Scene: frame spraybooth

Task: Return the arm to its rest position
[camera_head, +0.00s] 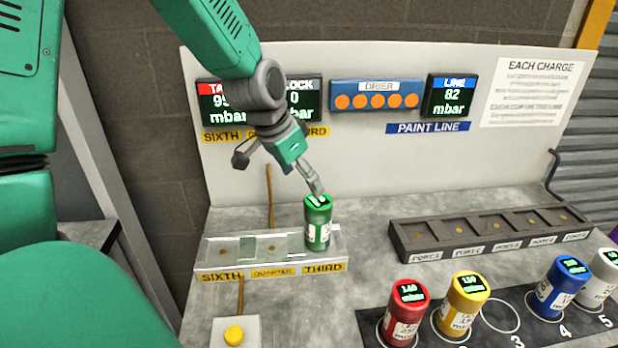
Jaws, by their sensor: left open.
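My left gripper (285,168) hangs over the small rack at the left, with its arm coming in from the top. Its fingers are spread and it holds nothing. One finger ends close to the top of a green canister (318,228); I cannot tell whether they touch. The green canister stands upright in the slot of the clear rack (222,262) labelled THIRD. The SIXTH and middle slots of that rack are empty. My right gripper is not in view.
Red (404,312), yellow (462,306), blue (562,287) and grey (600,280) canisters stand in the front-right holder; spot 3 is empty. A dark port rack (400,240) is empty. A yellow button (234,334) sits front left. A display panel (400,160) rises behind.

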